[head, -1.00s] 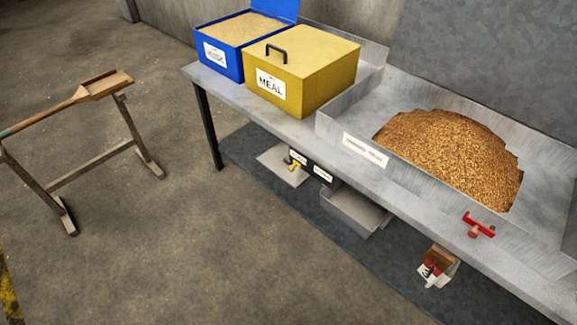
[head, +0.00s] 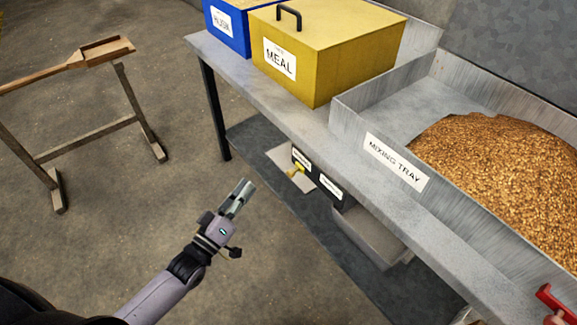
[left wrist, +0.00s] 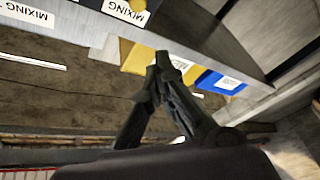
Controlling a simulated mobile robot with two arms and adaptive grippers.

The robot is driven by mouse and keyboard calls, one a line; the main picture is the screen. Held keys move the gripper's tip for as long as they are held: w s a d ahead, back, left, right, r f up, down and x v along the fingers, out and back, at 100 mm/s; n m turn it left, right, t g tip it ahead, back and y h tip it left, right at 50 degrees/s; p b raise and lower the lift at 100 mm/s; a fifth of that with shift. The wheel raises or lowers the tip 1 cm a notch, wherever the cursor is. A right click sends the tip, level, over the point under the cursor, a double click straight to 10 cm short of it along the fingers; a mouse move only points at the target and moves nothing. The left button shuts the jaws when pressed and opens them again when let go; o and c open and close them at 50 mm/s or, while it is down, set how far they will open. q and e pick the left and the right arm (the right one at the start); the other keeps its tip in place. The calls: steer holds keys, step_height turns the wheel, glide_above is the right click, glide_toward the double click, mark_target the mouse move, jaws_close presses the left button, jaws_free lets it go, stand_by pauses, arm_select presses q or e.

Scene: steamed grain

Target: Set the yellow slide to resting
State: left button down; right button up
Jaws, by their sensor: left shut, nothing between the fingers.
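The yellow slide (head: 295,171) is a small yellow piece at the left end of a black labelled panel (head: 319,178) under the table's front edge. My left gripper (head: 241,187) is shut and empty, in front of the table, to the left of and a little below the slide in the head view. In the left wrist view the left gripper's fingers (left wrist: 162,62) meet at their tips. My right gripper is not in view.
A metal table (head: 290,120) carries a yellow meal box (head: 335,65), a blue box (head: 228,28) and a mixing tray (head: 375,150) with a heap of grain (head: 500,180). A grey bin (head: 372,238) hangs below. A red handle (head: 556,300) is at lower right. A wooden shovel (head: 75,65) rests on a stand at left.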

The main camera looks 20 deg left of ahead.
mark_target(295, 171)
arm_select(q)
steer(key=shift+w+d+r+t+h, duration=0.1)
steer(key=shift+d+r+t+h, duration=0.05)
steer(key=shift+r, duration=0.35)
steer(key=shift+w+d+r+t+h, duration=0.1)
steer(key=shift+d+r+t+h, duration=0.05)
steer(key=shift+r, duration=0.3)
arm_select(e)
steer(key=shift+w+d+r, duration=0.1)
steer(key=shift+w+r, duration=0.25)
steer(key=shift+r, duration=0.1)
arm_select(q)
steer(key=b+x, duration=0.1)
steer(key=x, duration=0.9)
steer(key=shift+s+d+f+b, duration=0.2)
steer(key=shift+s+d+f, duration=0.2)
steer(key=shift+d+f, duration=0.3)
steer(key=shift+s+d+f+b, duration=0.15)
steer(key=shift+s+d+f, duration=0.3)
steer(key=shift+f, duration=0.4)
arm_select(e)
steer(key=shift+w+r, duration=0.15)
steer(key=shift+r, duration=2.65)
arm_select(q)
steer(key=shift+d, duration=0.1)
